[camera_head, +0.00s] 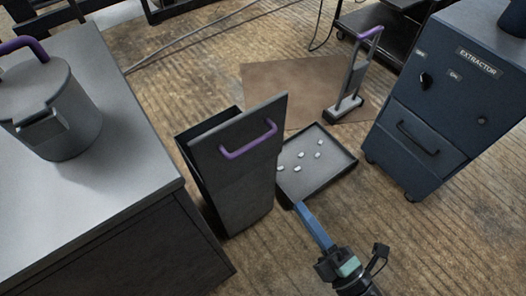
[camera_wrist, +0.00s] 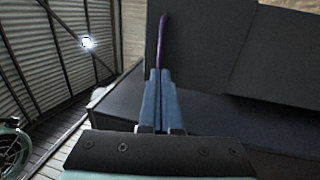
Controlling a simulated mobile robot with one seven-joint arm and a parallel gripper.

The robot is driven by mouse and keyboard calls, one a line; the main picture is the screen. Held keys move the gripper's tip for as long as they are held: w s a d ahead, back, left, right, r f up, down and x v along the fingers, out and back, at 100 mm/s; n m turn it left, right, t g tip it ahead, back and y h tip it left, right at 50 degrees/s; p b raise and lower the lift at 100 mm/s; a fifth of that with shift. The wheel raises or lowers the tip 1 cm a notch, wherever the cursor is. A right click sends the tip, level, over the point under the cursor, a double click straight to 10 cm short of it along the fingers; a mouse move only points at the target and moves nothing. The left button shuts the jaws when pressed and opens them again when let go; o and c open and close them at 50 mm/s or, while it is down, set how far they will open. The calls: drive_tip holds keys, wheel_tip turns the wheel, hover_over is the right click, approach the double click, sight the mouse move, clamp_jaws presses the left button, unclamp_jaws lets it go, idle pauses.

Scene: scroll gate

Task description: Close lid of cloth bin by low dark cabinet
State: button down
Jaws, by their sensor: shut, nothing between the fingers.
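The cloth bin (camera_head: 245,203) is a tall dark grey box beside the low dark cabinet (camera_head: 120,262). Its lid (camera_head: 264,118) is open, standing up along the bin's right side, with a purple handle (camera_head: 248,140) on the face toward the head camera. Part of the dark opening shows left of the lid. My gripper (camera_head: 299,207) is shut and empty, its blue fingers pointing toward the bin's right side. In the wrist view, my shut fingertips (camera_wrist: 160,72) are in line with the purple handle (camera_wrist: 162,38) on a dark panel; whether they touch I cannot tell.
A lidded grey pot (camera_head: 62,112) stands on the cabinet. A black tray (camera_head: 318,182) with several white pieces lies right of the bin, beside my fingers. Behind it a purple-handled upright tool (camera_head: 351,85) stands on a brown mat (camera_head: 285,85). A blue extractor (camera_head: 440,100) stands at right.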

sight(254, 146)
drive_tip(key=b+x, duration=0.2)
drive_tip(key=x, duration=1.2)
drive_tip(key=shift+a, duration=0.1)
